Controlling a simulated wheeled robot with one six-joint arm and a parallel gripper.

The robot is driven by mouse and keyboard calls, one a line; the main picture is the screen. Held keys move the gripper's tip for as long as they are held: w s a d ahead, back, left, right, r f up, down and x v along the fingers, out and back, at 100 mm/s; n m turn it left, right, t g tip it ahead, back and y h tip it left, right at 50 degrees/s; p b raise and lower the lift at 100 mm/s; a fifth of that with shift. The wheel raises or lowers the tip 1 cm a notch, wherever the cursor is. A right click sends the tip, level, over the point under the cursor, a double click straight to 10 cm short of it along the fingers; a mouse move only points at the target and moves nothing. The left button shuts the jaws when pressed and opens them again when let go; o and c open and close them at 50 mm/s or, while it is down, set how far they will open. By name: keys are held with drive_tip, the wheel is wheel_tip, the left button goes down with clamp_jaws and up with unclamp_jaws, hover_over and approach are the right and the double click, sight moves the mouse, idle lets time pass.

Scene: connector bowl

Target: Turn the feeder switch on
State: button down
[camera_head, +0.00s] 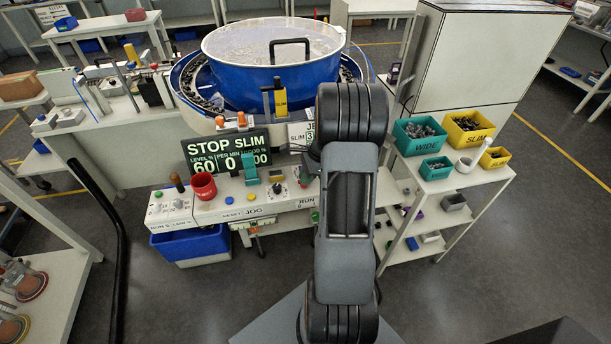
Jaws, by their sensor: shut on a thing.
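A white control panel (238,212) runs along the front of the blue feeder bowl (262,83). A label reading RUN (306,202) is at the panel's right end, beside my arm. My arm stands upright in front of the panel's right end. My gripper is hidden behind it, so its fingers and hold do not show.
Green and yellow bins (469,128) of parts fill the right cart. A blue crate (192,246) sits below. The front floor is clear.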

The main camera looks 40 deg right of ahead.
drive_tip(key=m, duration=0.2)
drive_tip(key=m+t+h+p, duration=0.1)
drive_tip(key=m, duration=0.2)
drive_tip(key=shift+s+r+m+t, duration=0.1)
drive_tip(key=shift+s+m+t, duration=0.05)
drive_tip(key=shift+m+t, duration=0.15)
drive_tip(key=shift+a+m+t+h+p, duration=0.1)
drive_tip(key=shift+m+t+h+p, duration=0.1)
drive_tip(key=shift+m+h+p, duration=0.45)
drive_tip(key=shift+m+t+h+p, duration=0.15)
drive_tip(key=shift+m+t+p, duration=0.1)
drive_tip(key=shift+m, duration=1.1)
drive_tip(key=c, duration=1.2)
unclamp_jaws()
drive_tip(key=p+v, duration=0.1)
drive_tip(key=v, duration=1.2)
drive_tip(key=shift+s+r, duration=0.2)
drive_tip(key=shift+r, duration=0.05)
drive_tip(key=shift+a, duration=0.1)
